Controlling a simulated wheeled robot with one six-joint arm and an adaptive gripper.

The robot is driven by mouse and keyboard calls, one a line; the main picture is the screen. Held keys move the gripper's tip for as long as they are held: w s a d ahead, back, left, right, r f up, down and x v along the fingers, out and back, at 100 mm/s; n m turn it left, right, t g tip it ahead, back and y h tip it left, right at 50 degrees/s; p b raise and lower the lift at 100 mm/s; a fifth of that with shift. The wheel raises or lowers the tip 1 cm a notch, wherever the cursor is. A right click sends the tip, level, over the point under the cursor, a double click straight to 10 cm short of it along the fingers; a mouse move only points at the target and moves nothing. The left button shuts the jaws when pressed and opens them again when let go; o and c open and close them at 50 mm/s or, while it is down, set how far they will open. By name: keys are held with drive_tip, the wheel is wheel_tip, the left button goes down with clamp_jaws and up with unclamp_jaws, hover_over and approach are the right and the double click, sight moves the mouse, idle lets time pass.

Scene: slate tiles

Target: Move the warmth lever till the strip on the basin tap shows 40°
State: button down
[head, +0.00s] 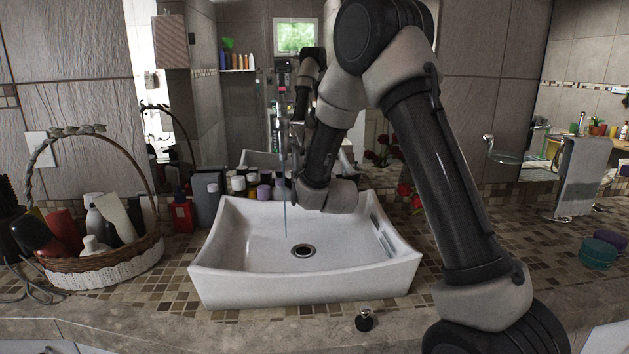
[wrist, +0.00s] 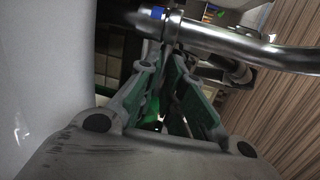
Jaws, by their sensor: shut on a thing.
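The basin tap (wrist: 245,46) shows in the wrist view as a shiny metal pipe running across the top right. A small blue patch (wrist: 157,13) shows on its metal body, and no number can be read there. My gripper (wrist: 168,58) is shut, its green-padded fingers closing at the tap on a thin metal part that looks like the warmth lever (wrist: 172,27). The fingers hide part of the lever. In the head view my arm covers much of the tap, and a thin stream of water (head: 284,190) falls into the white basin (head: 300,288).
A wicker basket (head: 105,273) of bottles stands left of the basin. Several jars and a red bottle (head: 182,215) line the back. A small dark stopper (head: 364,321) lies at the front edge. Teal and purple tubs (head: 598,253) and a towel stand (head: 580,175) are at right.

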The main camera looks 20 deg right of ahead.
drive_tip(key=m+h, duration=0.1)
drive_tip(key=h, duration=0.1)
drive_tip(key=s+a+m+g+h, duration=0.1)
drive_tip(key=m+h, duration=0.1)
drive_tip(key=a+m+h, duration=0.1)
drive_tip(key=shift+s+g+h, duration=0.2)
drive_tip(key=shift+g+h, duration=0.1)
drive_tip(key=shift+h, duration=0.1)
drive_tip(key=shift+s+a+m+g+h, duration=0.2)
drive_tip(key=shift+a+m+g+h, duration=0.15)
drive_tip(key=shift+m+g+h, duration=0.45)
drive_tip(key=shift+s+a+m+g+h, duration=0.2)
drive_tip(key=shift+a+m+g+h, duration=0.2)
drive_tip(key=shift+m+h, duration=0.75)
drive_tip(key=c, duration=1.5)
unclamp_jaws()
drive_tip(key=shift+c, duration=0.2)
drive_tip(key=shift+h, duration=0.25)
drive_tip(key=v, duration=1.2)
drive_tip(key=shift+r, duration=0.1)
